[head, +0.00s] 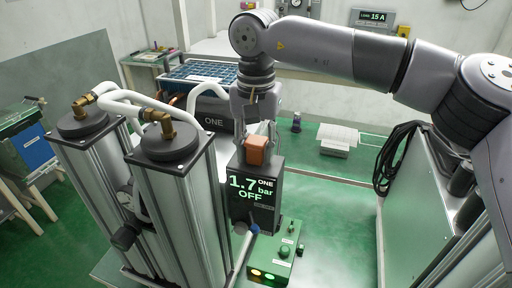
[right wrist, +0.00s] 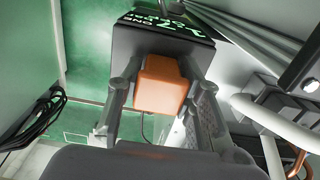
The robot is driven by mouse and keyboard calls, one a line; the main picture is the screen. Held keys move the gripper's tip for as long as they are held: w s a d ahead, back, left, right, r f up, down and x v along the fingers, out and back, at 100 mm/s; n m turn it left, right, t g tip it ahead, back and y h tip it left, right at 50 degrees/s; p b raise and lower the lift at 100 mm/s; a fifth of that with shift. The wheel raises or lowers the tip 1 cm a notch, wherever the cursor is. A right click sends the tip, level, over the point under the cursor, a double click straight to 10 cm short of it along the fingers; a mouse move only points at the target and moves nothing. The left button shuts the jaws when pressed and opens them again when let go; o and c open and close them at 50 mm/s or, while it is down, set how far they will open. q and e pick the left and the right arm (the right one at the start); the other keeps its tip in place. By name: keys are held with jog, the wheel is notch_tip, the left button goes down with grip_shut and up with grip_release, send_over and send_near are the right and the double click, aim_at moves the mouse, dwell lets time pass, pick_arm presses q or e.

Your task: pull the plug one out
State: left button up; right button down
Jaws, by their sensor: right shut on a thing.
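The orange plug (head: 257,151) is at the top of the black box (head: 266,212), whose display reads "1.7 bar OFF" and "ONE". My right gripper (head: 257,140) points down from above and is shut on the plug. In the right wrist view the orange plug (right wrist: 161,84) sits between the two fingers, against the black box (right wrist: 150,41). Whether the plug is fully seated in the box cannot be told, because its lower part is hidden. My left gripper is not in view.
Two tall metal columns (head: 180,205) with brass fittings and white hoses stand close to the left. A green box (head: 274,249) with knobs and lit buttons is in front of the black box. A unit labelled "ONE" (head: 212,108) stands behind.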

jog(key=shift+r+p, duration=1.15)
jog(key=shift+r, duration=0.3)
jog(key=c, duration=1)
grip_release()
jog(key=shift+c, duration=0.2)
